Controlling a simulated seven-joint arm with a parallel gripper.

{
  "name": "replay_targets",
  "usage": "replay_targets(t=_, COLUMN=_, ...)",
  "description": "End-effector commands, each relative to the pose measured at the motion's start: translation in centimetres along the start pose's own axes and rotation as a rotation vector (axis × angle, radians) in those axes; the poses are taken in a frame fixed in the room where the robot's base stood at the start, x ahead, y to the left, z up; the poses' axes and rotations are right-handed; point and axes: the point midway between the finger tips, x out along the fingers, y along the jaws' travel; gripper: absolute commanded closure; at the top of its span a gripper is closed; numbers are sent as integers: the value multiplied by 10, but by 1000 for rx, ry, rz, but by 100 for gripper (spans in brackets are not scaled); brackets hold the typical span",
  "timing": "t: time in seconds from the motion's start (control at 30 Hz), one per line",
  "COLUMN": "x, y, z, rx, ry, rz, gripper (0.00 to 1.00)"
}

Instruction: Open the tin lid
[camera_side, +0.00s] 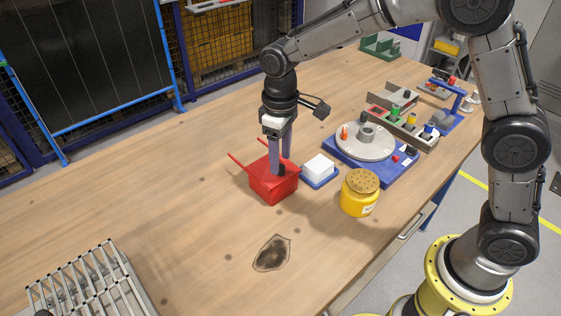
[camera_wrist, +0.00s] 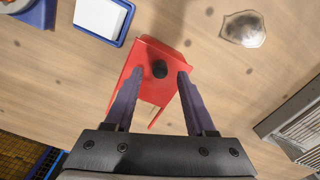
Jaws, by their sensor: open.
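The red tin (camera_side: 272,190) stands on the wooden table in the side view, with thin red bars sticking out at its left and right back. Its top carries a black knob, clear in the wrist view (camera_wrist: 160,69) and partly hidden by a finger in the side view. My gripper (camera_side: 280,166) points down over the tin, fingers apart. In the wrist view my gripper (camera_wrist: 160,73) has one fingertip on each side of the knob, with gaps between. I cannot tell whether the fingertips touch the red top. The lid looks in place on the tin.
A white block in a blue tray (camera_side: 320,181) sits close right of the tin. A yellow jar with a perforated top (camera_side: 360,192) stands front right. A blue rotary jig with a grey disc (camera_side: 365,143) lies behind it. A metal rack (camera_side: 85,285) is front left. The table left is clear.

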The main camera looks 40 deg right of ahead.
Motion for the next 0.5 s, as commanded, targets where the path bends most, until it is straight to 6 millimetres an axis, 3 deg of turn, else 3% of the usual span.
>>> replay_targets(t=0.2, x=20, y=0, z=0, rx=0, ry=-1, rz=0, gripper=45)
replay_targets(t=0.5, x=23, y=0, z=0, rx=0, ry=0, rz=0, gripper=45)
